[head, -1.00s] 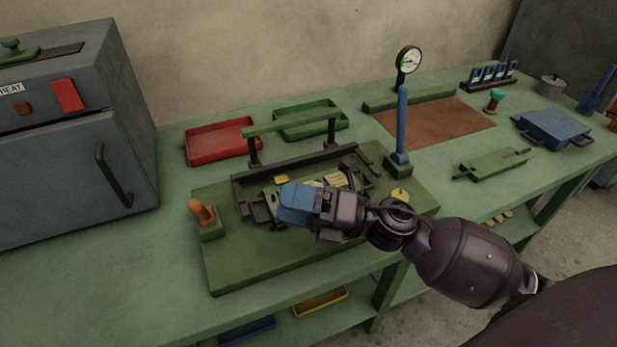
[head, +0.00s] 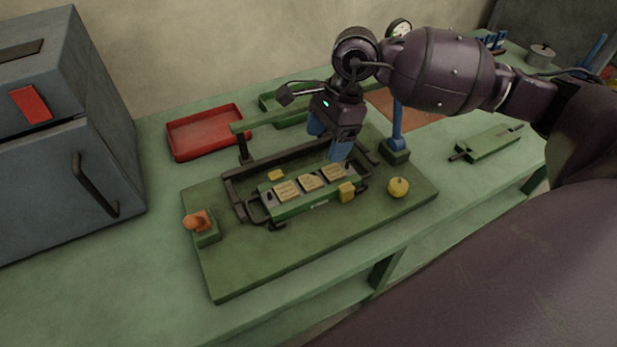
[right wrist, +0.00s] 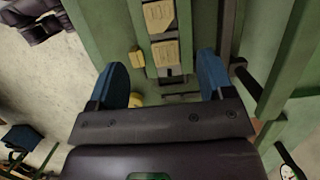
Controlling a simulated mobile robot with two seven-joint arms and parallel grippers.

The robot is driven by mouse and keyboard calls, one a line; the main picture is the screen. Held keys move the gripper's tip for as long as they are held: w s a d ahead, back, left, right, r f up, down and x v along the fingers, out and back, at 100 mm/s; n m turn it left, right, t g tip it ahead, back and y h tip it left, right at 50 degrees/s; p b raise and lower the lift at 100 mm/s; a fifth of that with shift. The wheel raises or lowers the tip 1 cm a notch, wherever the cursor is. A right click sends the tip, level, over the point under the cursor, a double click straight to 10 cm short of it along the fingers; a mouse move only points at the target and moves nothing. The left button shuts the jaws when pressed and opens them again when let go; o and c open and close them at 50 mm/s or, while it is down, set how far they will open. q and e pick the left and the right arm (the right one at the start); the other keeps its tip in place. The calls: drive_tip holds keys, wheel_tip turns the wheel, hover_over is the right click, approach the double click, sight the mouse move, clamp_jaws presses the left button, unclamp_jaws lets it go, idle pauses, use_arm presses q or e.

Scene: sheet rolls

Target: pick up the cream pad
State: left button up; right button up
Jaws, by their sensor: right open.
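Three cream pads with dark markings lie in a row on a green holder bar (head: 318,201): a left one (head: 286,190), a middle one (head: 310,181) and a right one (head: 334,172). Two of the pads also show in the right wrist view, one at the top (right wrist: 158,15) and one nearer (right wrist: 165,53). My right gripper (head: 328,137) is open and empty, its blue fingers pointing down above the right end of the bar. In the right wrist view the gripper (right wrist: 163,78) straddles the line of the bar. My left gripper is out of view.
A dark frame with a green crossbar (head: 262,122) stands behind the bar. A yellow knob (head: 398,187), a blue post (head: 397,128) and an orange handle (head: 197,220) are nearby. A red tray (head: 207,133) lies behind; the bench front left is clear.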

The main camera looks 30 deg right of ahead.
sight(312, 180)
drive_tip(key=x, duration=0.4)
drive_tip(key=b+x, duration=0.1)
drive_tip(key=x, duration=0.4)
drive_tip(key=shift+a+f, duration=0.2)
drive_tip(key=shift+a, duration=0.1)
drive_tip(key=shift+s+f, duration=0.1)
drive_tip(key=shift+f, duration=0.1)
drive_tip(key=shift+c, duration=0.2)
